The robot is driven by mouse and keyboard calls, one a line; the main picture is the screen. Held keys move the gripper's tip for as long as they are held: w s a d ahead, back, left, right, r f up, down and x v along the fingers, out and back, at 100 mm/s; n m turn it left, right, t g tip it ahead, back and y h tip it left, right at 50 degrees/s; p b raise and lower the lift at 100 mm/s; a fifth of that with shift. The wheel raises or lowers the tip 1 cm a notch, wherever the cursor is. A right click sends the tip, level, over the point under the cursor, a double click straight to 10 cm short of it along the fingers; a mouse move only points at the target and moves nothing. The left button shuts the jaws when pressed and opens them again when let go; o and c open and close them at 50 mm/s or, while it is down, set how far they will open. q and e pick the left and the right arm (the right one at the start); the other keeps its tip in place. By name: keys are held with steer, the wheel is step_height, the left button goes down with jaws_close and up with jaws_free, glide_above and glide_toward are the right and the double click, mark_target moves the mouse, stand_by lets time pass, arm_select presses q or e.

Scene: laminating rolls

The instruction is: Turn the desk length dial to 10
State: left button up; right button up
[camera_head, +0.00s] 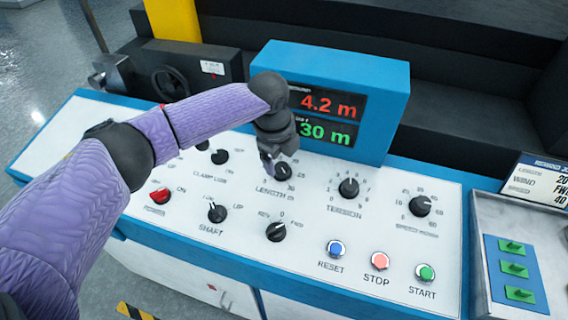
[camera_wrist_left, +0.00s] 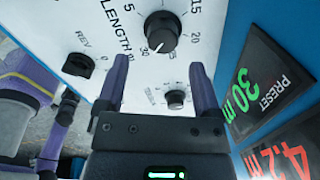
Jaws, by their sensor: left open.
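The black length dial (camera_head: 283,171) sits on the white panel of the blue-edged desk. It shows larger in the left wrist view (camera_wrist_left: 162,28), where its white pointer mark is toward the 30. My left gripper (camera_head: 268,164) is beside the dial and partly covers it in the head view. In the left wrist view its two purple fingers (camera_wrist_left: 158,65) are apart and empty, with the dial just beyond and between their tips. The display (camera_head: 328,118) reads 4.2 m in red and 30 m in green; the green line is marked preset. My right gripper is not in view.
Nearby are the tension dial (camera_head: 348,188), the direction dial with REV and FWD (camera_head: 276,231) and the shaft switch (camera_head: 217,212). Reset (camera_head: 336,249), stop (camera_head: 380,261) and start (camera_head: 425,273) buttons line the front. The blue display housing (camera_head: 385,75) rises behind the dial.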

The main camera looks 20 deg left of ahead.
mark_target(283, 168)
arm_select(q)
steer(key=f, duration=0.3)
steer(key=f+b, duration=0.1)
steer(key=shift+w+d+f, duration=0.1)
steer(key=shift+w+f, duration=0.2)
steer(key=shift+w, duration=0.1)
jaws_close()
